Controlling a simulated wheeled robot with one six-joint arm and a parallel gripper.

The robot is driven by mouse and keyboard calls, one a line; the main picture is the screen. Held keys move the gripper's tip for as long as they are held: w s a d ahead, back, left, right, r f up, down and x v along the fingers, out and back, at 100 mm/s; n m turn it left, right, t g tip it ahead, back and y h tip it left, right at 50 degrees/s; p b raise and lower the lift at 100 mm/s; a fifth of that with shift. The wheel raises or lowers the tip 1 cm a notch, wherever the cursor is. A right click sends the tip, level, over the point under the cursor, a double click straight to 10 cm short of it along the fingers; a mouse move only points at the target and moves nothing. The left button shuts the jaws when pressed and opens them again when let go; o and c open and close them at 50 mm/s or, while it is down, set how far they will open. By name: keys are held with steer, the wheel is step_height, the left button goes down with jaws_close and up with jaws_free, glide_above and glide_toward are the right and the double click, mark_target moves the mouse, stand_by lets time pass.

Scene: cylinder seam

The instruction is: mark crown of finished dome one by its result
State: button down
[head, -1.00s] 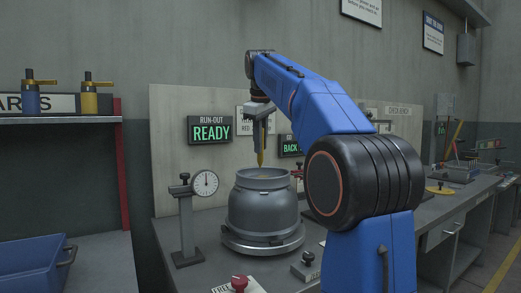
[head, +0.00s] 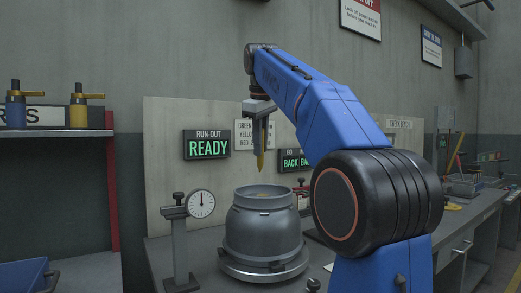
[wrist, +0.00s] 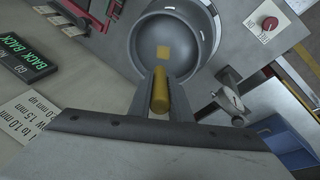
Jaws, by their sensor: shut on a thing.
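My gripper (head: 259,150) is shut on a yellow marker stick (head: 259,165), held upright with its tip above the dome. It also shows in the wrist view (wrist: 160,92). The dome (head: 262,225) is a grey rounded metal vessel with a raised collar, standing on a round turntable plate (head: 262,272). In the wrist view I look down into the collar (wrist: 205,50); a yellow square mark (wrist: 163,52) lies on the grey surface inside it. The marker appears apart from the dome. The run-out sign (head: 207,145) reads READY.
A dial gauge (head: 201,204) on a post stands left of the dome. A GO sign (head: 297,161) reads BACK BACK behind it. A red knob (wrist: 270,23) shows in the wrist view. A shelf (head: 50,133) with two capped bottles and a blue bin (head: 25,275) are at left.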

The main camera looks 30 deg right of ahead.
steer(key=shift+f, duration=0.1)
stand_by(0.4)
steer(key=shift+f, duration=0.35)
steer(key=shift+s, duration=0.1)
